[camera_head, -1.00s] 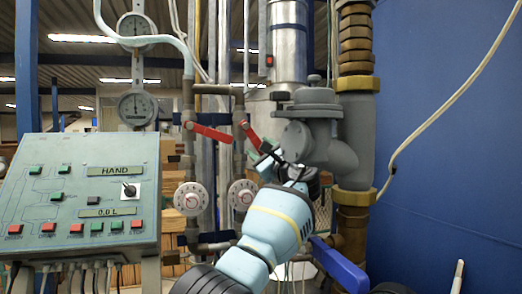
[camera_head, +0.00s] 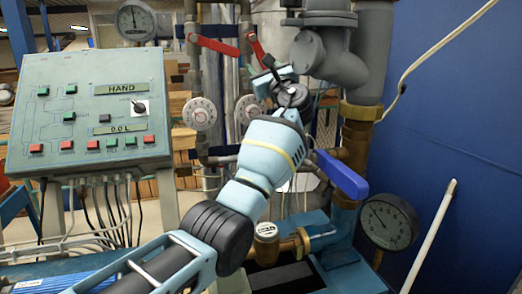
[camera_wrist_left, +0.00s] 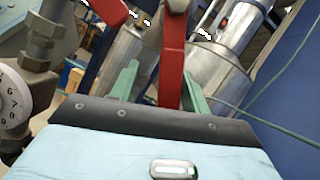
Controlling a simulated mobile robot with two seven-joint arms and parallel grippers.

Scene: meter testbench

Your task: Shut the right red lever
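The right red lever (camera_head: 257,47) slants down to the right from its pipe valve in the head view. My left gripper (camera_head: 270,77) is at its lower end. In the left wrist view the red lever (camera_wrist_left: 172,62) stands between the two green fingers of my left gripper (camera_wrist_left: 160,88). The fingers are apart, with a gap on the left side of the lever; contact on the right side is unclear. The left red lever (camera_head: 216,46) slants slightly down to the right, and a red piece shows at the top of the wrist view. My right gripper is not in view.
A control panel (camera_head: 88,105) stands at the left. Two white dials (camera_head: 199,113) sit below the levers. A thick grey pipe (camera_head: 370,55) and a blue handle (camera_head: 341,174) are right of my arm. A blue wall (camera_head: 450,110) closes the right side.

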